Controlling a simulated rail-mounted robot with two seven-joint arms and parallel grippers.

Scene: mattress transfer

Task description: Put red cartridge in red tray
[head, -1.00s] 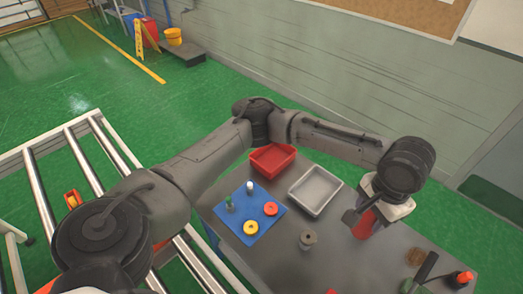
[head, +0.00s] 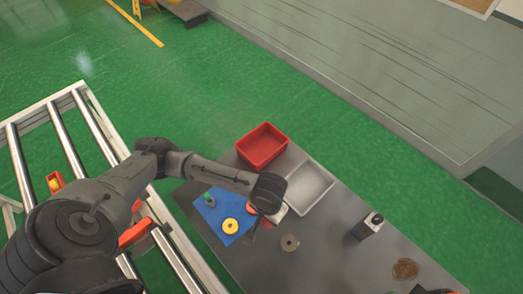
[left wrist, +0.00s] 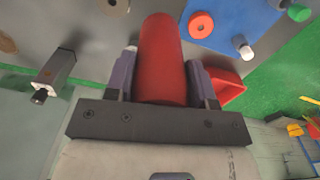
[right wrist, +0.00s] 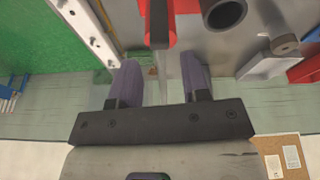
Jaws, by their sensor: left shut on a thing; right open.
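The red cartridge (left wrist: 163,60), a red cylinder, is held between the two fingers of my left gripper (left wrist: 163,80). The left gripper also shows in the head view (head: 264,222), above the table by the blue mat's right edge, where the arm hides much of the cartridge. The red tray (head: 262,147) is empty at the table's far edge, beyond the gripper; part of it shows in the left wrist view (left wrist: 229,86). My right gripper (right wrist: 156,78) is open, with nothing gripped between its fingers.
A grey tray (head: 305,187) stands beside the red tray. The blue mat (head: 212,218) carries a yellow ring (head: 231,226) and other small parts. A grey round part (head: 290,243) and a black-and-silver block (head: 367,226) stand on the table. A roller conveyor (head: 75,155) lies left.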

